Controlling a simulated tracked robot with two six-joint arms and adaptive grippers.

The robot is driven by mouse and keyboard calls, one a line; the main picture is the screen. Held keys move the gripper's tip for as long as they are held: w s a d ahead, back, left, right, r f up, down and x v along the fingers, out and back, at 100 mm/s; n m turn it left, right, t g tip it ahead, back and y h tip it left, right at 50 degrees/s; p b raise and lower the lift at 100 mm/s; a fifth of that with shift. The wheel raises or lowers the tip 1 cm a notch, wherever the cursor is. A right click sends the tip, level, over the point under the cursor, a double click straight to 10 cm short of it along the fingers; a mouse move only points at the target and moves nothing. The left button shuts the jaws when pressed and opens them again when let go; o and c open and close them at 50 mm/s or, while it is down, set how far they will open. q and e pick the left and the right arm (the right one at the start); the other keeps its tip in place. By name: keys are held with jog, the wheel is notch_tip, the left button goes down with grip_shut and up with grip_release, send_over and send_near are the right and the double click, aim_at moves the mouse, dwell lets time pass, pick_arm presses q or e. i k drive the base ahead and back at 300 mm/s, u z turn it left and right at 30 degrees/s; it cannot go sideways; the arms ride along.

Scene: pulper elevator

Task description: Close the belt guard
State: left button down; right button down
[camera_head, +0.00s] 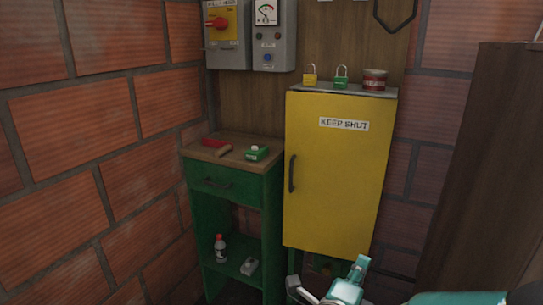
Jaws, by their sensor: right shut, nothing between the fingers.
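The yellow door with the "KEEP SHUT" label, which I take to be the belt guard (335,190), is in the middle of the view. It has a dark vertical handle (292,173) on its left side. The door looks shut or nearly so; I cannot tell whether it is fully flush. My right gripper (300,288) is at the bottom centre, below the door's lower edge in the picture. It is shut and empty, and appears apart from the handle. My left gripper is not in view.
A green cabinet (221,190) with a drawer and open shelf stands left of the door. Two padlocks (340,80) and a red tin (374,80) sit on top of the yellow cabinet. A brown panel (480,150) stands at the right. Brick walls enclose the corner.

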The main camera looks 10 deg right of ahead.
aim_at(337, 147)
jog(key=z, duration=0.05)
jog(key=i, duration=0.95)
jog(key=u, duration=0.45)
